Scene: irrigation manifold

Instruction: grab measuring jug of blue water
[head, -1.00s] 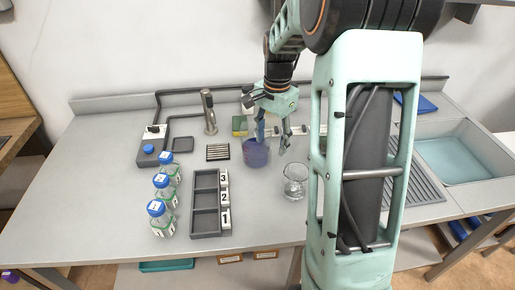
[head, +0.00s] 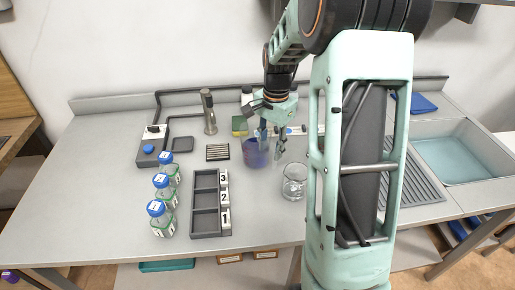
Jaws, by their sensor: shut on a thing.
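The measuring jug of blue water (head: 255,156) stands on the grey worktop near the middle, with purple-blue liquid inside. My gripper (head: 269,150) reaches down from above at the jug's right side. One finger is at or inside the jug's rim and the other is outside on the right, so it is shut on the jug wall or handle; which of these I cannot tell. The jug looks upright and appears to rest on the worktop.
A clear empty glass beaker (head: 294,182) stands just right and in front. A dark tray with numbered slots (head: 207,211) and several blue-capped bottles (head: 162,190) are to the left. A sink (head: 455,160) is at the right.

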